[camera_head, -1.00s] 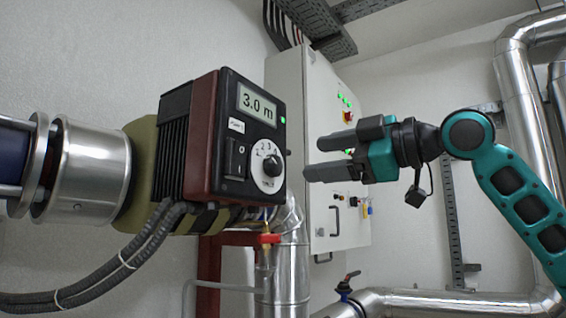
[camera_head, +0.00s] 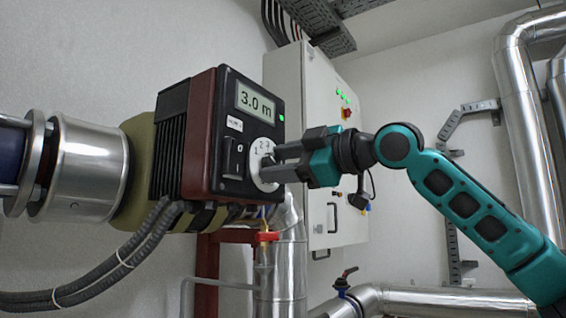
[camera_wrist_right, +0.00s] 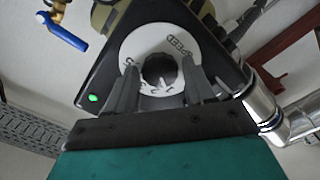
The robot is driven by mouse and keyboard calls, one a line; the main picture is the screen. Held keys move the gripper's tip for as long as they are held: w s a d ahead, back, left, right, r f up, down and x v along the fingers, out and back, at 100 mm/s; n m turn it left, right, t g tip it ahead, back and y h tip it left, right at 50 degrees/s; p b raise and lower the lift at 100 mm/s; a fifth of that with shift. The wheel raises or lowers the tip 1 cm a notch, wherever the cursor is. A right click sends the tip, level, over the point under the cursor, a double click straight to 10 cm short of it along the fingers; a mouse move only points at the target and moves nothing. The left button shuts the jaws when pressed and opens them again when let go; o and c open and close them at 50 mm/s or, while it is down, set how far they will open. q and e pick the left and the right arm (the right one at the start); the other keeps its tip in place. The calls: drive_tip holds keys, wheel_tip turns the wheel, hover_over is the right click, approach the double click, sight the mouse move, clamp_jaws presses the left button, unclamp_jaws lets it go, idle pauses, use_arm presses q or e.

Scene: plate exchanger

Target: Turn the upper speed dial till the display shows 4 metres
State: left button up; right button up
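The pump's dark control box (camera_head: 232,187) is in the middle of the head view. Its display (camera_head: 257,101) reads 3.0 m. Below the display is the white speed dial (camera_head: 259,148), printed with numbers, with a black knob at its centre. My right gripper (camera_head: 271,164) is at the dial, its fingers hiding the knob in the head view. In the right wrist view the black knob (camera_wrist_right: 158,70) sits between the two fingertips (camera_wrist_right: 160,82), with a narrow gap showing on each side. The dial plate (camera_wrist_right: 180,38) carries the word SPEED. My left gripper is out of view.
A black rocker switch (camera_head: 233,158) is left of the dial. A grey cabinet (camera_head: 318,85) with green lamps stands behind. A red-handled valve (camera_head: 266,237) and a silver pipe (camera_head: 280,270) are below. A blue-handled valve (camera_wrist_right: 62,32) shows in the wrist view.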

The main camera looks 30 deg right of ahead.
drive_tip(key=c, duration=0.7)
drive_tip(key=m+p, duration=0.1)
drive_tip(key=m, duration=0.2)
drive_tip(key=shift+m, duration=0.4)
drive_tip(key=shift+m+p, duration=0.45)
drive_tip(key=shift+m, duration=0.45)
drive_tip(key=o, duration=1)
drive_tip(key=shift+o, duration=0.2)
